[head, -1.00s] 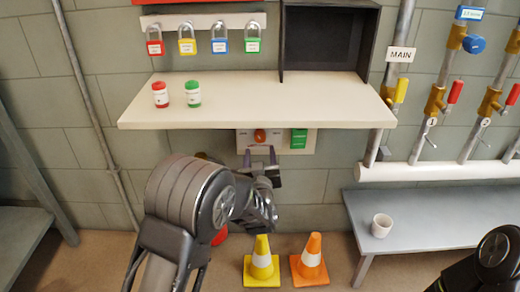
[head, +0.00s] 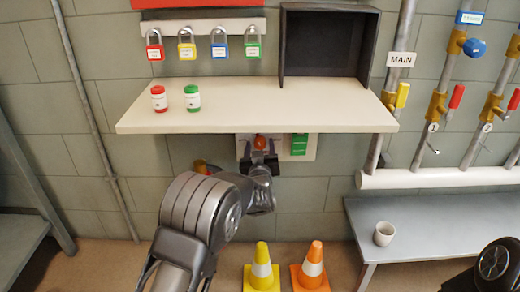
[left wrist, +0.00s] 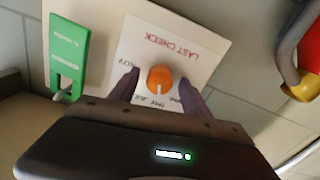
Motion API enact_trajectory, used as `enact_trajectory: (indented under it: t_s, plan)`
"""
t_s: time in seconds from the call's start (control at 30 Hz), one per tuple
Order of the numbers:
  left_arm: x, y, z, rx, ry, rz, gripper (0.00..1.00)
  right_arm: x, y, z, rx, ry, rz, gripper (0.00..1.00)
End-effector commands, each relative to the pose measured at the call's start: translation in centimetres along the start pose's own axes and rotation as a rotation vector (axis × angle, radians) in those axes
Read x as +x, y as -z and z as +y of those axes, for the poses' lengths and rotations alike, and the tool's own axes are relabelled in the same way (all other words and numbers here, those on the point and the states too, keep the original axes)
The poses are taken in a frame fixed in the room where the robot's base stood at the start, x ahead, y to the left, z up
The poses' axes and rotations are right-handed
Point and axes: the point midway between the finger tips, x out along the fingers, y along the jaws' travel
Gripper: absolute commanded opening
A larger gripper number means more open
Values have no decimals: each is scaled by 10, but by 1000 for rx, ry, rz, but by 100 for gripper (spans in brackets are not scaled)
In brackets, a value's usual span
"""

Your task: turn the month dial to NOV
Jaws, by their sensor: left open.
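The month dial is an orange knob (head: 260,142) on a white wall panel (head: 308,148) below the shelf. In the left wrist view the knob (left wrist: 160,79) sits on a white plate marked LAST CHECK (left wrist: 205,35), seen upside down. Small month labels ring it, mostly too small or hidden to read. A pale mark on the knob points toward the bottom of that picture. My left gripper (head: 259,158) is open, with one finger on each side of the knob; in the left wrist view its fingers (left wrist: 160,73) appear apart from it. My right gripper is out of view.
A green tag (left wrist: 68,50) hangs beside the dial. The shelf (head: 260,118) juts out above, with red (head: 159,98) and green (head: 192,97) canisters. Yellow (head: 262,268) and orange (head: 311,267) cones stand below. A bench with a cup (head: 384,233) and valve pipes are to the right.

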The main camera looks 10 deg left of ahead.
Motion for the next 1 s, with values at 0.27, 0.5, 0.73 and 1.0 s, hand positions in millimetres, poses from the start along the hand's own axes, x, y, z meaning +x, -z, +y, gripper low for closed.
enact_trajectory:
  t_s: [0.27,0.5,0.73,1.0]
  plan:
    - [0,0,0,0,0,0,49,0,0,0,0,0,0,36]
    - [0,0,0,0,0,0,30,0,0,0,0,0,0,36]
    - [0,0,0,0,0,0,11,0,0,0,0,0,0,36]
    - [0,0,0,0,0,0,0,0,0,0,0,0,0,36]
